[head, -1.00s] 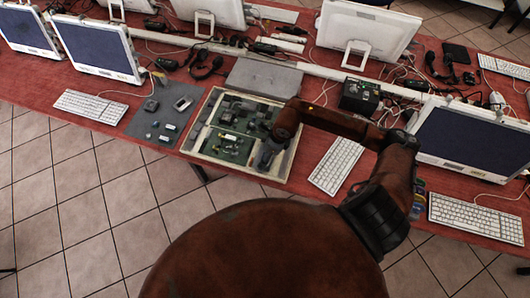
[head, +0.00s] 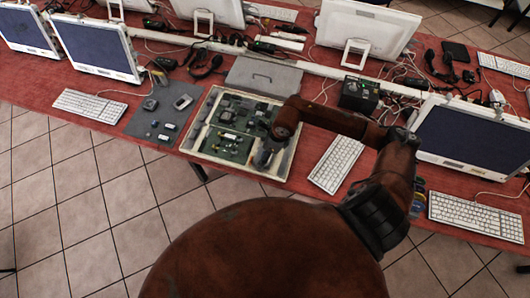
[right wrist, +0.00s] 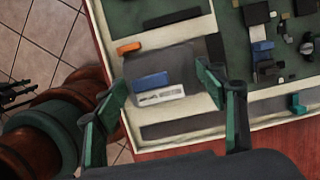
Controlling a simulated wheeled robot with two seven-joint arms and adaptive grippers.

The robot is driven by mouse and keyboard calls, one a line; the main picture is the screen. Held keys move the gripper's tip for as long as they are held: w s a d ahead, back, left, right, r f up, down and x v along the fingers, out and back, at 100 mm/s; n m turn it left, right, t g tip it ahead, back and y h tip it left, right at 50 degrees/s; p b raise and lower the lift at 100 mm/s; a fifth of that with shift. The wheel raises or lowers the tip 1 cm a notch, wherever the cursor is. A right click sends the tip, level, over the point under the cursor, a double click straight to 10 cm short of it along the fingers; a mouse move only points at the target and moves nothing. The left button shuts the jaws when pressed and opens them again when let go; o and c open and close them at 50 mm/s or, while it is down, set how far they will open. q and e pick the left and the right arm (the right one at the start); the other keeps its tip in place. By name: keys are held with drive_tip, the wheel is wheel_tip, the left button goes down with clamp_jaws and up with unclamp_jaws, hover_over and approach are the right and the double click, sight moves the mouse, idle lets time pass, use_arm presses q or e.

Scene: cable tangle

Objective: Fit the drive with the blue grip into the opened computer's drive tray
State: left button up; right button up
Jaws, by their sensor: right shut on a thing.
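The opened computer (head: 192,141) lies flat on the red table, its pale case around green boards. My right gripper (head: 264,158) is over its right front corner. In the right wrist view, the right gripper (right wrist: 163,92) has one finger at each side of the grey drive, shut on it. The drive's blue grip (right wrist: 150,81) and a white label show. The drive lies over the case's front corner area, where the drive tray would be; whether it is seated or just above cannot be told. An orange part (right wrist: 130,47) sits beside it. My left gripper is out of view.
A grey mat (head: 150,124) with small parts lies left of the computer. A grey cover panel (head: 262,76) lies behind it. A white keyboard (head: 336,165) is to its right, and a black box (head: 358,97) stands behind that. Cables and monitors fill the back.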

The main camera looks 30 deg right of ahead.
drive_tip(key=shift+s+f, duration=0.15)
drive_tip(key=shift+f, duration=0.35)
drive_tip(key=shift+s+f+b, duration=0.1)
drive_tip(key=shift+f+b, duration=0.25)
drive_tip(key=shift+b, duration=0.05)
drive_tip(key=c, duration=0.7)
drive_tip(key=shift+o, duration=0.6)
drive_tip(key=shift+f, duration=0.15)
drive_tip(key=shift+o, duration=0.5)
drive_tip(key=shift+f, duration=0.1)
drive_tip(key=shift+d, duration=0.1)
drive_tip(key=o, duration=2.1)
drive_tip(key=shift+w+r, duration=0.25)
drive_tip(key=shift+r, duration=0.1)
